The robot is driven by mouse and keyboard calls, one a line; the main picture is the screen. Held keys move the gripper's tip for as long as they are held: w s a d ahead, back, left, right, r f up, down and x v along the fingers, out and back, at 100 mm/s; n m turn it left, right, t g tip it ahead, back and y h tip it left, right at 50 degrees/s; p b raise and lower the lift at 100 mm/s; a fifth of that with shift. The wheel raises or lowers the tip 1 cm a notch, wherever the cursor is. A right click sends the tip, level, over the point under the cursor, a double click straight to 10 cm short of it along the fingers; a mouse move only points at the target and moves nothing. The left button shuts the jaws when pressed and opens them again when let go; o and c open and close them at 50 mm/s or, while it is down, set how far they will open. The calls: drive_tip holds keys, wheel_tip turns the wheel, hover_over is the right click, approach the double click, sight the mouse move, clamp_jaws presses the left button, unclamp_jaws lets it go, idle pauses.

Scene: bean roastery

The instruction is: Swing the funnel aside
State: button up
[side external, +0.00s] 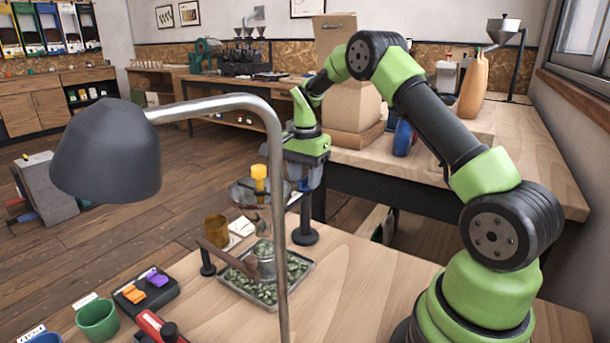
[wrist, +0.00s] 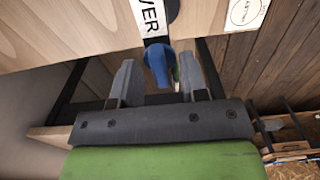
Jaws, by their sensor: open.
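The funnel (side external: 243,193) is a dark, wide-rimmed dish in the side view, with an upright yellow knob (side external: 259,177) on it. It sits above the bean tray, and the lamp's pole partly covers it. A dark post (side external: 305,227) with a round base stands just right of it. My gripper (side external: 303,183) points down beside the funnel's right side, over the post. In the wrist view my gripper (wrist: 158,62) has its two grey fingers apart. A blue piece (wrist: 158,66) shows between or beyond them; I cannot tell whether they touch it. The funnel is not clear there.
A tray (side external: 304,279) of green beans holds a metal scoop with a wooden handle (side external: 222,258). An amber cup (side external: 215,232) stands behind. A grey desk lamp (side external: 110,150) crosses the foreground. Bare bench (side external: 370,290) lies right of the tray. A green cup (side external: 98,320) stands front left.

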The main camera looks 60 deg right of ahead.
clamp_jaws()
drive_tip(key=shift+n, duration=0.3)
drive_tip(key=n, duration=0.8)
drive_tip(key=shift+n, duration=0.4)
drive_tip(key=n, duration=0.4)
drive_tip(key=shift+n, duration=2.2)
